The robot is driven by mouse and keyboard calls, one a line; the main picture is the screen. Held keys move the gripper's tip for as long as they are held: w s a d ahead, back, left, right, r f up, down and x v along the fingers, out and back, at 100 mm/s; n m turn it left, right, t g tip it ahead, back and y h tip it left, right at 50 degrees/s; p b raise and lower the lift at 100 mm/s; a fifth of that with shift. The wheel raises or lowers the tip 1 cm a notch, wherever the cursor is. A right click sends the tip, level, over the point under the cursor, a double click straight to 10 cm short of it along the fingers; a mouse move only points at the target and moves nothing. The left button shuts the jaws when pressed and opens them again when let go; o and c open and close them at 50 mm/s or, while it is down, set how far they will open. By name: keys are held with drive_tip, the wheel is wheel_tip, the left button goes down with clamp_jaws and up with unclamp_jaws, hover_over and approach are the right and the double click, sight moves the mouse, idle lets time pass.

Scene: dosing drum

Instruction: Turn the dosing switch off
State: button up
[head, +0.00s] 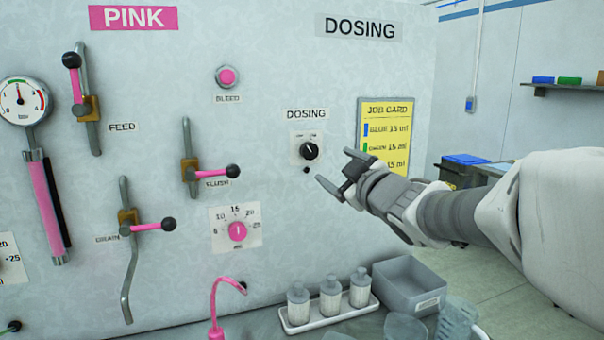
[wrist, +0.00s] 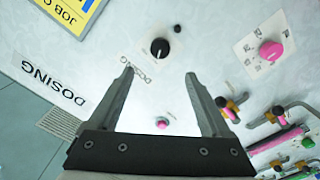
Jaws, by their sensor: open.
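The dosing switch (head: 309,151) is a round black knob with a white pointer line on a small white plate, under the small DOSING label (head: 306,114) on the grey panel. It also shows in the wrist view (wrist: 160,48), beyond and between my fingertips. A small black dot (head: 306,170) sits just below the knob. My gripper (head: 334,171) is open and empty, in front of the panel to the lower right of the knob in the head view. Its fingers appear apart from the knob. The switch's off and on marks are too small to read.
The yellow job card (head: 385,135) is right of the knob. Pink-handled levers and a pink dial (head: 238,231) are to the left. Below stand several bottles on a white tray (head: 330,317), a grey bin (head: 409,286) and clear cups. The panel around the knob is clear.

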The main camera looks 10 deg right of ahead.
drive_tip(key=shift+s+d, duration=0.25)
drive_tip(key=shift+s, duration=0.95)
drive_tip(key=shift+s+d, duration=0.25)
drive_tip(key=shift+s, duration=0.95)
